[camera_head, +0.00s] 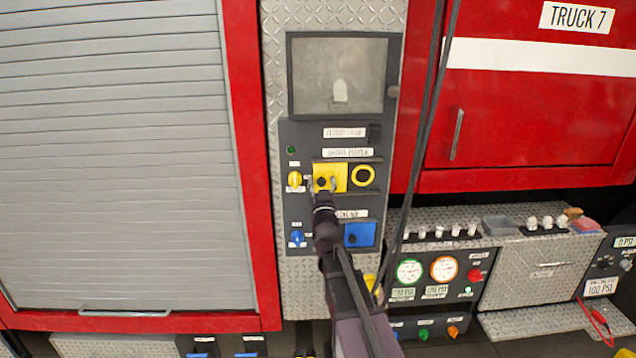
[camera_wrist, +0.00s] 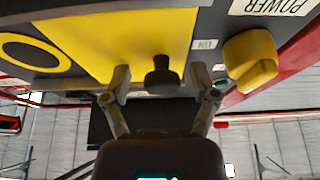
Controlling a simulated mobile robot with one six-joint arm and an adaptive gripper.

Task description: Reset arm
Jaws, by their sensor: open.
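My gripper (camera_head: 325,185) is at the yellow plate (camera_head: 330,170) on the dark control panel of the fire truck. In the wrist view my gripper (camera_wrist: 162,85) is open, with one finger on each side of a small black knob (camera_wrist: 162,72) on the yellow plate (camera_wrist: 110,32). I cannot tell whether either finger touches the knob. The knob is partly hidden behind my gripper in the head view. My arm reaches up from the bottom of the head view.
A yellow knob (camera_head: 294,180) is just left of the plate; it is close to the right finger in the wrist view (camera_wrist: 250,62). A yellow ring (camera_head: 363,175) is to the right. A blue knob (camera_head: 296,238) and blue plate (camera_head: 360,235) sit below. Black cables hang at right.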

